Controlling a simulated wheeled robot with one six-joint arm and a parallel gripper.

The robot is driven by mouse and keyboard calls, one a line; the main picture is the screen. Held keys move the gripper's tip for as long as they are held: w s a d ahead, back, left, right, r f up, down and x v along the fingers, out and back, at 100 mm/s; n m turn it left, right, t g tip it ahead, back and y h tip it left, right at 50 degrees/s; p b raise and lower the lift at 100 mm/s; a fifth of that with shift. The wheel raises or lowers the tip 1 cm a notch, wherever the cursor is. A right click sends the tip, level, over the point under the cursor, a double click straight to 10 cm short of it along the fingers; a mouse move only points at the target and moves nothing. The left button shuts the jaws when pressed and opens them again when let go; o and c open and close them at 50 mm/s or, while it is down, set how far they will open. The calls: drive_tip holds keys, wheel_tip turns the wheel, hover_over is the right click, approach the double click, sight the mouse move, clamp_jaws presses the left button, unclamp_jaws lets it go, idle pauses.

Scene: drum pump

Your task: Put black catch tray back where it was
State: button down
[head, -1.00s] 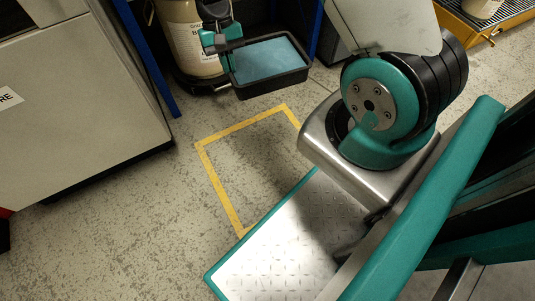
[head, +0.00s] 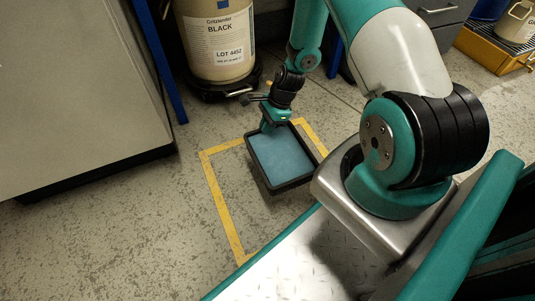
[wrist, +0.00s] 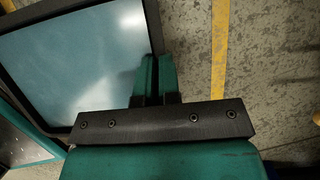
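The black catch tray (head: 292,185) has a dark rim and a blue-grey inner surface. It hangs in the head view over the back right part of a yellow taped outline (head: 217,200) on the floor. My gripper (head: 268,124) is shut on the tray's back left rim. In the wrist view the fingers (wrist: 157,82) close over the wall of the tray (wrist: 92,15), which fills the upper left. The tray looks to be above the floor; its exact height I cannot tell.
A drum labelled BLACK (head: 218,45) stands on a black round base (head: 215,90) behind the outline. A grey cabinet (head: 85,95) is at left. Blue posts (head: 163,60) stand behind. A yellow grated platform (head: 490,48) is at back right. Floor left of the outline is clear.

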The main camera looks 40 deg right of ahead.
wheel_tip(320, 180, down, 9)
drive_tip(key=b, duration=0.5)
drive_tip(key=shift+f, duration=0.2)
drive_tip(key=shift+r, duration=0.15)
drive_tip(key=c, duration=1.3)
unclamp_jaws()
drive_tip(key=shift+c, duration=0.2)
